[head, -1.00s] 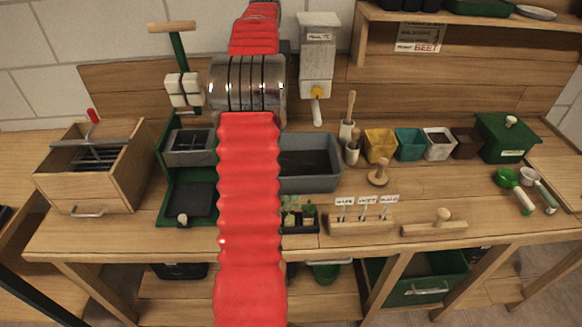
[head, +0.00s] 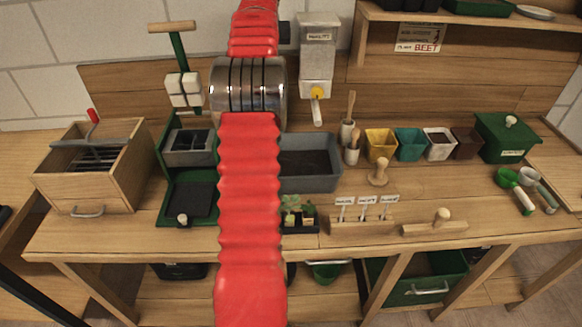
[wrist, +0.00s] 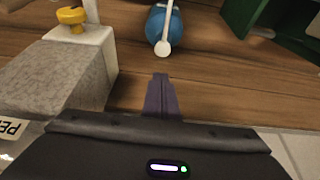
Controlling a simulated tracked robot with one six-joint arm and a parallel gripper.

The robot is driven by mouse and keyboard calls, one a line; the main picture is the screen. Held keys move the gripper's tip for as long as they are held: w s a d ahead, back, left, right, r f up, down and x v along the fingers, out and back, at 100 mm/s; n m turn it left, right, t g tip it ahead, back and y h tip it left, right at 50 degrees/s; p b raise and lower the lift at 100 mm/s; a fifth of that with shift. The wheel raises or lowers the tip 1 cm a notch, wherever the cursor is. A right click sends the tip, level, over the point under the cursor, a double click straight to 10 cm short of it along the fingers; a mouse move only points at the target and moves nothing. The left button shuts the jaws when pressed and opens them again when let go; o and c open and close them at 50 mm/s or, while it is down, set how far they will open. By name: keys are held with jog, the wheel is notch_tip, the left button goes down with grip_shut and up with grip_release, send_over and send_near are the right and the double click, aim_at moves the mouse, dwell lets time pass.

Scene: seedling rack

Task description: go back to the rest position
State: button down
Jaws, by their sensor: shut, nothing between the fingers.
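My gripper (wrist: 160,92) shows in the wrist view with its dark fingers shut together and nothing between them. It is clear of the things around it. The grey dispenser with a yellow knob (wrist: 72,65) is at the left in the wrist view, and a blue round thing with a white tip (wrist: 165,28) lies ahead of the fingers. In the head view my red arm runs up the middle, and my gripper is hidden behind it.
The workbench (head: 340,260) carries a grey tub (head: 325,183), coloured pots (head: 380,145), a green box (head: 507,137) and a label holder (head: 360,226). A wooden drawer box (head: 120,180) and a green press (head: 185,215) stand at the left. The dispenser (head: 317,50) hangs at the back.

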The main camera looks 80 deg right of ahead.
jog(key=shift+r, duration=0.35)
dwell(0.6)
